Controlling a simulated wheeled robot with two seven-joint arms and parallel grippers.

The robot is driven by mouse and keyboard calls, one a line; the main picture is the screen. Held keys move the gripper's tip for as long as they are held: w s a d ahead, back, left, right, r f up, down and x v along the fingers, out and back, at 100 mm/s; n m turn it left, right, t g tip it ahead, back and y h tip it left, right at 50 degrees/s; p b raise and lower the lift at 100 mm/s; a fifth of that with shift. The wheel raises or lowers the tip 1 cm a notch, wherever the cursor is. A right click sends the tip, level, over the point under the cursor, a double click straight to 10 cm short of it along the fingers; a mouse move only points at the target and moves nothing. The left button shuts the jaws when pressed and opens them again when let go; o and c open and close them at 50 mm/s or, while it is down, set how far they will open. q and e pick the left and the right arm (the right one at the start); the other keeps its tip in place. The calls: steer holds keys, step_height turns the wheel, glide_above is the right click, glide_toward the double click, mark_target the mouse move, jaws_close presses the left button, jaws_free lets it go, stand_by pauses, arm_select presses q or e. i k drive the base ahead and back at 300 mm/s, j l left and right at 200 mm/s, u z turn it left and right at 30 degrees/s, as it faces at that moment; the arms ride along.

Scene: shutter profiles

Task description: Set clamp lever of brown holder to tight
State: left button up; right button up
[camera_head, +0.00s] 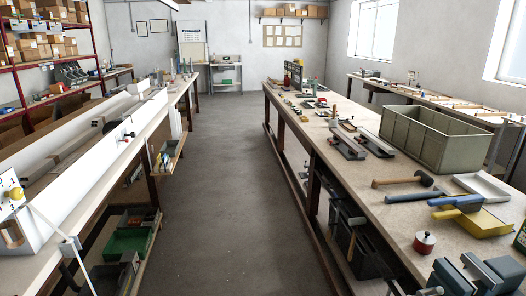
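I cannot tell for certain which thing is the brown holder. On the right bench, two low holders with dark ends lie side by side, a brownish-grey one (347,146) and a greyer one (374,144). Small pieces with levers or handles stand just behind them, including one with a red part (334,113); they are too small to tell a clamp lever or its setting. At the lower left, a white fixture (30,238) has a brown-edged opening and a yellow knob (16,194). Neither of my grippers can be made out.
A long white profile (75,185) lies on the left bench. The aisle floor (225,200) is clear.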

mark_target(347, 148)
steer(key=i+j+z, duration=0.1)
steer(key=i+z, duration=0.2)
steer(key=i, duration=0.15)
steer(key=i+j+z, duration=0.3)
steer(key=i, duration=0.2)
steer(key=i+j+z, duration=0.3)
steer(key=i+l, duration=0.05)
steer(key=i, duration=0.05)
